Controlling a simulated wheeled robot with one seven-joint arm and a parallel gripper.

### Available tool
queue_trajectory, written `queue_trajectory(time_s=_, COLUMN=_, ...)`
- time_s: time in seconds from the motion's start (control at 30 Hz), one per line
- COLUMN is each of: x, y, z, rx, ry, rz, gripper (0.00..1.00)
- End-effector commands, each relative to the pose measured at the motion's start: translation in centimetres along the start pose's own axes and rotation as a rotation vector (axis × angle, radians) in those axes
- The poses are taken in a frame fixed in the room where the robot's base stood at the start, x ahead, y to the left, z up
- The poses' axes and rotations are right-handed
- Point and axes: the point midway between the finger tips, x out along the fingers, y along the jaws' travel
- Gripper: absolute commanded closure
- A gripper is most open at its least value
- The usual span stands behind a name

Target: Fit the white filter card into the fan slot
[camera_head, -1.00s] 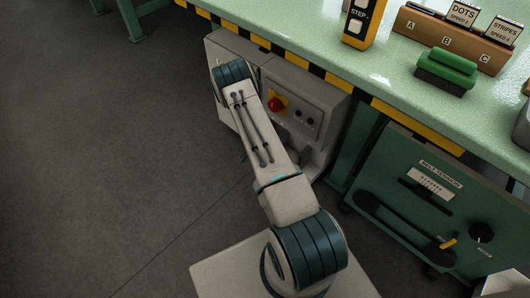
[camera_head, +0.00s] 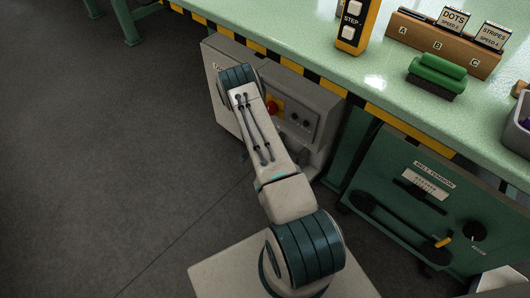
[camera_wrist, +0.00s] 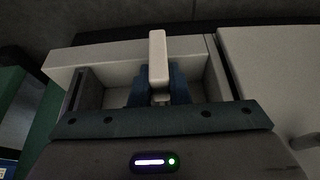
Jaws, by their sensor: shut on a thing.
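In the wrist view my gripper (camera_wrist: 161,88) has its dark blue fingers close together on a narrow white piece (camera_wrist: 158,58), which I take to be the filter card seen by its edge or tab. It stands up between the fingers, over a shallow pale recess (camera_wrist: 117,85). A wide pale bar (camera_wrist: 95,55) runs across behind it; I cannot tell whether it belongs to the card or the casing. The fan slot cannot be clearly made out, nor whether the card touches it. In the head view my gripper and the card are hidden behind my arm.
A pale cabinet (camera_head: 308,104) with a red knob (camera_head: 273,106) stands under the green bench (camera_head: 385,75), close to my arm. A green belt-tension panel (camera_head: 400,160) with a lever is at right. A green brush (camera_head: 438,72) lies on the bench. Floor at left is clear.

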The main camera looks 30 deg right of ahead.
Motion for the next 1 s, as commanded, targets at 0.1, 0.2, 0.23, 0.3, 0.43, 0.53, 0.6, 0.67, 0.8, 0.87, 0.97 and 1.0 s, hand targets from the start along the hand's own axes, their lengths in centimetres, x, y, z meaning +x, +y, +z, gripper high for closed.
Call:
queue_trajectory(time_s=0.1, x=0.0, y=0.0, z=-0.3, rx=0.001, ry=0.0, rz=-0.001, gripper=1.0)
queue_trajectory(time_s=0.2, x=0.1, y=0.0, z=-0.5, rx=0.001, ry=0.0, rz=-0.001, gripper=1.0)
queue_trajectory(time_s=0.23, x=0.1, y=0.0, z=-0.5, rx=0.001, ry=0.0, rz=-0.001, gripper=1.0)
queue_trajectory(time_s=0.3, x=0.2, y=0.0, z=-0.7, rx=0.002, ry=0.0, rz=-0.001, gripper=1.0)
queue_trajectory(time_s=0.43, x=0.3, y=0.0, z=-0.9, rx=0.003, ry=-0.001, rz=0.0, gripper=1.0)
queue_trajectory(time_s=0.53, x=0.4, y=0.0, z=-1.0, rx=0.002, ry=0.0, rz=-0.001, gripper=1.0)
queue_trajectory(time_s=0.6, x=0.5, y=0.0, z=-1.2, rx=0.002, ry=0.0, rz=-0.001, gripper=1.0)
queue_trajectory(time_s=0.67, x=0.5, y=0.0, z=-1.3, rx=0.002, ry=0.001, rz=-0.001, gripper=1.0)
queue_trajectory(time_s=0.8, x=0.6, y=0.0, z=-1.6, rx=0.001, ry=0.001, rz=0.0, gripper=1.0)
queue_trajectory(time_s=0.87, x=0.7, y=0.0, z=-1.6, rx=0.001, ry=0.0, rz=0.0, gripper=1.0)
queue_trajectory(time_s=0.97, x=0.8, y=0.0, z=-1.8, rx=0.002, ry=0.0, rz=-0.001, gripper=1.0)
queue_trajectory(time_s=1.0, x=0.8, y=0.0, z=-1.9, rx=0.002, ry=0.0, rz=-0.001, gripper=1.0)
